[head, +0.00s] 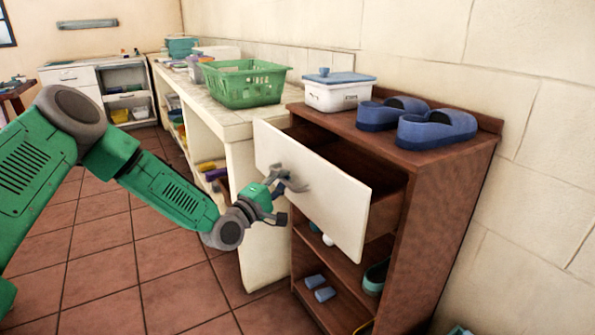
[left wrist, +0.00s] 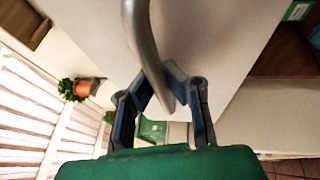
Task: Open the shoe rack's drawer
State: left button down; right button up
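The brown wooden shoe rack (head: 450,190) stands against the wall at the right of the head view. Its white drawer front (head: 335,200) stands out from the rack, with a dark gap behind it. My left gripper (head: 283,182) is at the drawer's grey handle (head: 297,184). In the left wrist view the curved handle (left wrist: 143,40) passes between the fingertips of the left gripper (left wrist: 158,80), which close in on it from both sides. The white drawer face (left wrist: 215,45) fills the area behind. My right gripper is in neither view.
Blue shoes (head: 437,128) and a white box with a blue lid (head: 337,95) sit on the rack. More footwear lies on the lower shelves. A tiled counter (head: 225,115) with a green basket (head: 245,85) adjoins at left. The tiled floor (head: 110,240) is open.

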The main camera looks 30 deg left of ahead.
pick_arm(q)
jog(key=s+a+p, duration=0.2)
jog(key=s+a, duration=0.2)
jog(key=s, duration=0.3)
jog(key=s+a+p, duration=0.3)
jog(key=s+a, duration=0.1)
jog(key=s, duration=0.4)
jog(key=shift+a+f, duration=0.15)
jog(key=shift+f, duration=0.3)
jog(key=c, duration=1.6)
grip_release()
jog(key=shift+o, duration=0.2)
jog(key=shift+r, duration=0.15)
jog(key=shift+w, duration=0.1)
jog(key=v, duration=1.2)
